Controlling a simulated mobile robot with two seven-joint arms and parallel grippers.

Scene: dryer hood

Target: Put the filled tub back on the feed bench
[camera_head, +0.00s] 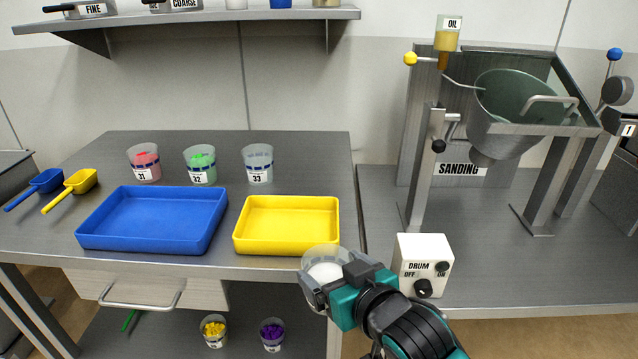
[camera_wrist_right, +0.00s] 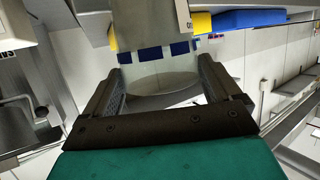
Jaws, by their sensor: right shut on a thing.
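My right gripper (camera_head: 338,284) is shut on a clear tub (camera_head: 322,258) with white contents. It holds the tub at the bench's front right corner, just in front of the yellow tray. In the right wrist view, the tub (camera_wrist_right: 155,75) sits between both fingers and shows a band of blue marks. The feed bench (camera_head: 300,160) is taken to be the grey metal table at left. Tubs labelled 31 (camera_head: 144,163), 32 (camera_head: 200,165) and 33 (camera_head: 258,164) stand in a row on it, with red, green and greyish contents. My left gripper is not in view.
A blue tray (camera_head: 152,220) and a yellow tray (camera_head: 287,225) fill the bench front. Blue (camera_head: 38,187) and yellow (camera_head: 72,188) scoops lie at left. The sanding drum (camera_head: 510,110) and drum switch box (camera_head: 423,265) stand at right. Bench top right of tub 33 is bare.

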